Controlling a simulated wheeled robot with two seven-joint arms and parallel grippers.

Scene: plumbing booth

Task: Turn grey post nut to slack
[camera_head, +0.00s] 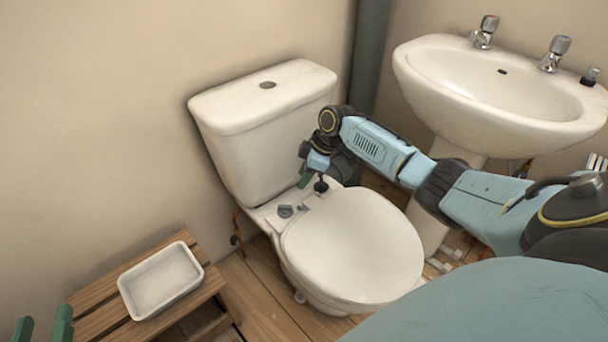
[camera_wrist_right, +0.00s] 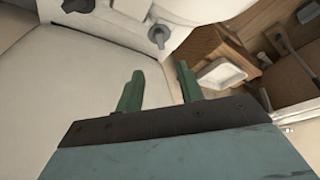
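A grey winged nut (camera_head: 285,211) sits on the toilet's rear ledge, behind the left of the seat lid. It also shows in the right wrist view (camera_wrist_right: 158,34). A second, darker nut (camera_head: 321,185) stands at the right of the ledge; it shows at the top edge of the right wrist view (camera_wrist_right: 76,6). My right gripper (camera_head: 305,178) hangs in front of the cistern beside the darker nut. Its green fingers (camera_wrist_right: 158,86) are apart with nothing between them, away from both nuts. My left gripper (camera_head: 43,328) is at the bottom left corner, fingers apart and empty, partly cut off.
The white cistern (camera_head: 262,105) stands behind the ledge, and the closed seat lid (camera_head: 355,245) lies in front. A basin (camera_head: 500,95) is at the right. A white tray (camera_head: 160,281) sits on a slatted wooden stool (camera_head: 92,297) at the left.

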